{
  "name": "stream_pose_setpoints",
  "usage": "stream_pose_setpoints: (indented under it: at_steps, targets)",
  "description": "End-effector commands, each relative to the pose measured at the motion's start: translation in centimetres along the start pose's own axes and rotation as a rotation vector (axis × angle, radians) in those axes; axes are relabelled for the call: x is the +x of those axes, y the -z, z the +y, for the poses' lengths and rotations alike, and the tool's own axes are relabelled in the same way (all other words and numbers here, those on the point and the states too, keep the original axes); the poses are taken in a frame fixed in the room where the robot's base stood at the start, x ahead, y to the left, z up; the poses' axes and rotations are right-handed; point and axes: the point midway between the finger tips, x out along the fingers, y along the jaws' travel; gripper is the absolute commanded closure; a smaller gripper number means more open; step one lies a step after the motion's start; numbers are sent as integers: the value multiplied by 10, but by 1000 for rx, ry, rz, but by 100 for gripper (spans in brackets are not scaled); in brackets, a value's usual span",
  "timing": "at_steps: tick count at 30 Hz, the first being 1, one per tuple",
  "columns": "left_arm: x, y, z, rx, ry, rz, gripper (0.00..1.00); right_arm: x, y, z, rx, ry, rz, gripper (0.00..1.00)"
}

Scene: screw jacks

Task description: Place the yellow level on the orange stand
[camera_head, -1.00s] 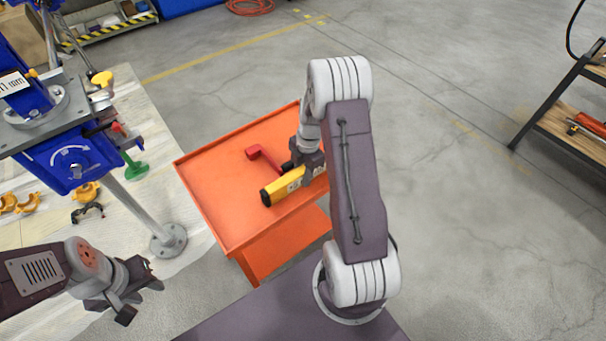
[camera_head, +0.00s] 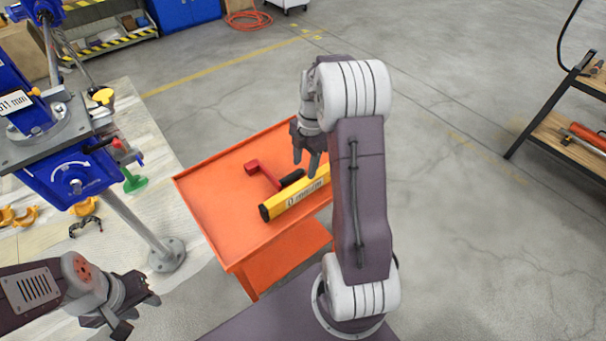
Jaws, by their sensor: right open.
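The yellow level (camera_head: 298,198) lies on the top of the orange stand (camera_head: 215,197), slanting up to the right. Its right end is hidden behind my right arm. My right gripper (camera_head: 306,174) is open and empty, just above and behind the level and apart from it. My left gripper (camera_head: 142,312) is at the lower left, well away from the stand; whether its fingers are apart is not clear.
A red tool with a dark handle (camera_head: 264,175) lies on the stand behind the level. A blue screw jack (camera_head: 68,170) stands on the wooden table at left, with yellow clamps (camera_head: 18,216) nearby. A shelf (camera_head: 570,135) stands at right.

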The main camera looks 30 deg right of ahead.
Motion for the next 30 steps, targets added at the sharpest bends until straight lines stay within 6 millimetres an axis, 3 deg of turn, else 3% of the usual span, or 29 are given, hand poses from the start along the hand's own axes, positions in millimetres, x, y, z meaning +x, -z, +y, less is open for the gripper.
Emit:
stream_pose_setpoints:
  at_steps: [8, 11, 15, 19, 24, 30]
  targets:
    - [-1, 0, 0, 0, 0, 0, 64, -6, 9, -3, 66, 0, -7, 49]
    - [-1, 0, 0, 0, 0, 0, 64, -2, 38, -12, 294, -10, -29, 49]
    - [-1, 0, 0, 0, 0, 0, 64, 8, 89, -42, 783, -61, -58, 49]
    - [0, 0, 0, 0, 0, 0, 64, 18, 125, -76, 1204, -120, -49, 49]
    - [-1, 0, 0, 0, 0, 0, 64, 28, 147, -108, 1557, -166, -12, 49]
    - [-1, 0, 0, 0, 0, 0, 64, 31, 152, -117, 1664, -176, 2, 49]
